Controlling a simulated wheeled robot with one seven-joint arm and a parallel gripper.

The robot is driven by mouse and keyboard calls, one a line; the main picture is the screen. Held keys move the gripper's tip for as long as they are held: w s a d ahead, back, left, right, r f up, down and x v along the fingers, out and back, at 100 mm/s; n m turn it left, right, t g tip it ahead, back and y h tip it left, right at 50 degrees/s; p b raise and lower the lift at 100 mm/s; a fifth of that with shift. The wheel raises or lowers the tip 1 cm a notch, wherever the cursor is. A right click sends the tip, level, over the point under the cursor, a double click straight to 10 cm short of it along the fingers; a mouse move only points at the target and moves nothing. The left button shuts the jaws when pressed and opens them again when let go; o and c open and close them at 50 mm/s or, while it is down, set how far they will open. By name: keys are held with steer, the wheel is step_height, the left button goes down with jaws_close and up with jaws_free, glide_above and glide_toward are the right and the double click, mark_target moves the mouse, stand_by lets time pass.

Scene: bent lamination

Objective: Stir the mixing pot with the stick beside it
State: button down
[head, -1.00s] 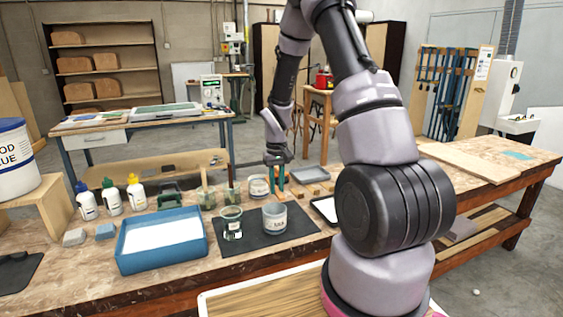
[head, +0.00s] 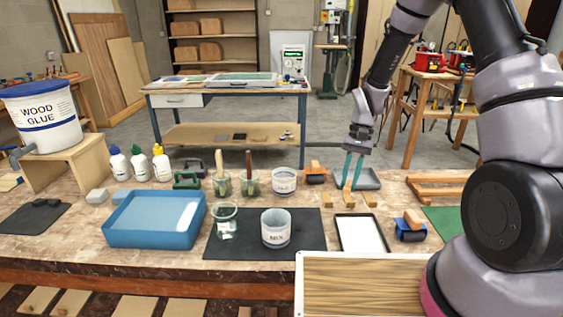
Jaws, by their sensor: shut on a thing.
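The mixing pot (head: 276,231), a pale grey cup with a label that looks like "MIX", stands upright on the dark mat (head: 311,247). Behind it to the right, several short light wooden pieces lie on the bench. My gripper (head: 351,187) points down with its teal fingers at the middle piece (head: 349,199), which seems to be the stick. The fingers are shut on it, at the bench top and apart from the pot. The grip is too small to see clearly, and the stick's full length cannot be made out.
A glass jar (head: 225,222) stands left of the pot, and a labelled white tub (head: 284,181) stands behind it. Two brush jars, a blue tray (head: 153,234), glue bottles, a white-lined tray (head: 361,236) and an orange-and-blue tool (head: 410,226) stand around. The mat's right part is bare.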

steer(key=s+a+r+m+g+y, duration=0.2)
steer(key=s+a+r+m+y, duration=0.15)
steer(key=s+a+r, duration=0.45)
steer(key=s+a+r+m+g+y, duration=0.25)
steer(key=s+a+y, duration=0.2)
steer(key=a, duration=0.75)
step_height(320, 180, down, 12)
steer(key=n, duration=0.1)
steer(key=shift+w+a+f+y, duration=0.15)
steer(key=shift+w+a+y, duration=0.05)
steer(key=shift+w+y, duration=0.15)
steer(key=shift+t, duration=0.25)
